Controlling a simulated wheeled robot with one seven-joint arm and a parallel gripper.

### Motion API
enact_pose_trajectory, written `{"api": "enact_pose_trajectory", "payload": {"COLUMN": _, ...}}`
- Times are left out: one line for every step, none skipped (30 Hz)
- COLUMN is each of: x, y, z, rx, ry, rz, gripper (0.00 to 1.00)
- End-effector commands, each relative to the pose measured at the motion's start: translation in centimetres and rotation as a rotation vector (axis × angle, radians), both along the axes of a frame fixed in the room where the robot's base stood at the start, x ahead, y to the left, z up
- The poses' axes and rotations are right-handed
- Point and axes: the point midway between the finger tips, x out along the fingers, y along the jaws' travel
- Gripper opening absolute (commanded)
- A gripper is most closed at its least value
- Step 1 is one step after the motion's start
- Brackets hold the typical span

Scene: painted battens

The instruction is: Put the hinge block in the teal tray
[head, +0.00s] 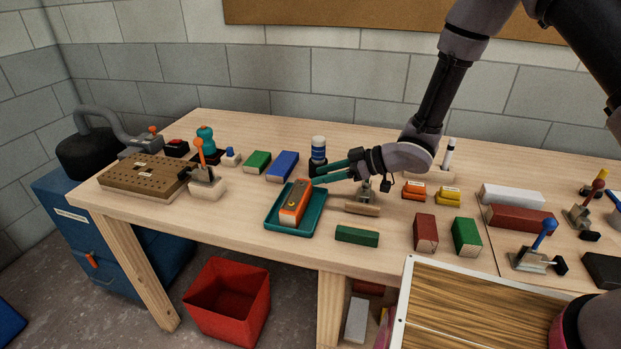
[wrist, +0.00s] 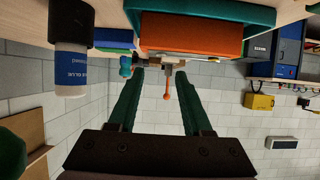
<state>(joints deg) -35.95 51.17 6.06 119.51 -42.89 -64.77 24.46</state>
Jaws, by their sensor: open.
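The teal tray (head: 272,226) lies on the wooden table, left of the middle.
A blue-and-white bottle (head: 318,150) stands close behind the fingers; green (head: 257,162) and blue (head: 283,165) blocks lie left of it. A dark green block (head: 357,236) lies right of the tray. A red bin (head: 228,300) is on the floor.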

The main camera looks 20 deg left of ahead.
Motion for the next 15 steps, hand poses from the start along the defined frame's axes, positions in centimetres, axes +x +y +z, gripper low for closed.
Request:
{"api": "enact_pose_trajectory", "payload": {"x": 0.2, "y": -1.2, "z": 0.6, "rx": 0.001, "ry": 0.001, "rz": -0.004, "gripper": 0.50}}
{"api": "enact_pose_trajectory", "payload": {"x": 0.3, "y": -1.7, "z": 0.9, "rx": 0.001, "ry": 0.000, "rz": -0.004, "gripper": 0.50}}
{"api": "enact_pose_trajectory", "payload": {"x": 0.4, "y": -2.5, "z": 1.3, "rx": 0.001, "ry": 0.001, "rz": -0.004, "gripper": 0.50}}
{"api": "enact_pose_trajectory", "payload": {"x": 0.4, "y": -3.0, "z": 1.5, "rx": 0.001, "ry": 0.001, "rz": -0.004, "gripper": 0.50}}
{"api": "enact_pose_trajectory", "payload": {"x": 0.5, "y": -3.5, "z": 1.7, "rx": 0.001, "ry": 0.001, "rz": -0.004, "gripper": 0.50}}
{"api": "enact_pose_trajectory", "payload": {"x": 0.5, "y": -4.1, "z": 2.0, "rx": 0.001, "ry": 0.001, "rz": -0.003, "gripper": 0.50}}
{"api": "enact_pose_trajectory", "payload": {"x": 0.6, "y": -4.5, "z": 2.2, "rx": 0.001, "ry": 0.000, "rz": -0.002, "gripper": 0.50}}
{"api": "enact_pose_trajectory", "payload": {"x": 0.6, "y": -4.9, "z": 2.4, "rx": 0.001, "ry": 0.000, "rz": -0.002, "gripper": 0.50}}
{"api": "enact_pose_trajectory", "payload": {"x": 0.6, "y": -5.3, "z": 2.6, "rx": 0.000, "ry": 0.001, "rz": -0.002, "gripper": 0.50}}
{"api": "enact_pose_trajectory", "payload": {"x": 0.7, "y": -5.6, "z": 2.7, "rx": 0.000, "ry": 0.001, "rz": -0.002, "gripper": 0.50}}
{"api": "enact_pose_trajectory", "payload": {"x": 0.7, "y": -5.8, "z": 2.8, "rx": 0.000, "ry": 0.001, "rz": 0.000, "gripper": 0.50}}
{"api": "enact_pose_trajectory", "payload": {"x": 0.7, "y": -6.0, "z": 2.9, "rx": 0.000, "ry": 0.001, "rz": 0.000, "gripper": 0.50}}
{"api": "enact_pose_trajectory", "payload": {"x": 0.7, "y": -6.1, "z": 3.0, "rx": 0.000, "ry": 0.000, "rz": 0.000, "gripper": 0.50}}
{"api": "enact_pose_trajectory", "payload": {"x": 0.7, "y": -6.2, "z": 3.0, "rx": 0.000, "ry": 0.000, "rz": 0.001, "gripper": 0.50}}
{"api": "enact_pose_trajectory", "payload": {"x": 0.7, "y": -6.3, "z": 3.1, "rx": 0.000, "ry": 0.000, "rz": 0.001, "gripper": 0.50}}
